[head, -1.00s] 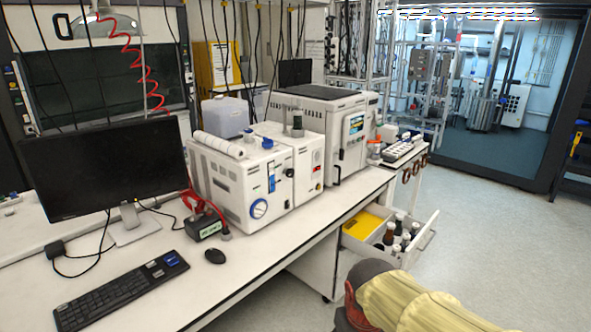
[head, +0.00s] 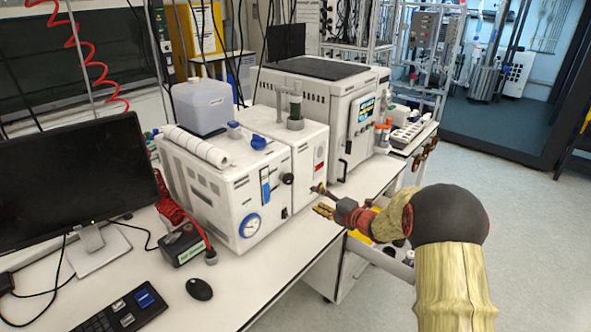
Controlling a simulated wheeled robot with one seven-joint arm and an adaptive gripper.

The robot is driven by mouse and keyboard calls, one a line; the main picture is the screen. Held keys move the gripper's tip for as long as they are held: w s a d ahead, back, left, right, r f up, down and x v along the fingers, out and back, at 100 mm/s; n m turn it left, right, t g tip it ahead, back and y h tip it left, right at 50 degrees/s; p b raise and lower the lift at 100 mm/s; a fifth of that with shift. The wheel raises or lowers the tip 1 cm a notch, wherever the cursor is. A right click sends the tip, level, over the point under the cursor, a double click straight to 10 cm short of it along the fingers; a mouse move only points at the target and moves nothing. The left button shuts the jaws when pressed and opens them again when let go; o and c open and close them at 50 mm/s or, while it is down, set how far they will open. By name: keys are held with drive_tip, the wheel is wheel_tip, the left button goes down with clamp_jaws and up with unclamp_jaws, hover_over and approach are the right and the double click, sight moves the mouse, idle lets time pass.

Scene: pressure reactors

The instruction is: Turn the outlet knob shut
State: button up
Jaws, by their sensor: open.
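The white reactor unit (head: 225,190) stands on the bench with a round blue-rimmed gauge (head: 250,226) low on its front. A small black knob (head: 287,179) sits on its front right of the gauge. A blue knob (head: 258,142) sits on its top. No label shows which knob is the outlet. My gripper (head: 319,198) is open and empty, its fingers pointing left, just right of the black knob and apart from it in the picture.
A larger white machine with a screen (head: 366,109) stands behind to the right. A monitor (head: 75,160), mouse (head: 199,289) and keyboard (head: 125,312) are at the left. An open drawer (head: 380,258) lies beneath my arm.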

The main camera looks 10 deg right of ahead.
sight(291, 180)
drive_tip(key=s+a+r+n+y, duration=0.2)
drive_tip(key=a+r+n+y, duration=0.25)
drive_tip(key=r+n, duration=0.2)
drive_tip(key=shift+b+x, duration=0.65)
drive_tip(key=shift+x, duration=3.6)
drive_tip(key=shift+w+d+r, duration=0.15)
drive_tip(key=shift+d, duration=0.05)
drive_tip(key=shift+c, duration=1)
drive_tip(key=c, duration=1)
drive_tip(key=shift+o, duration=0.2)
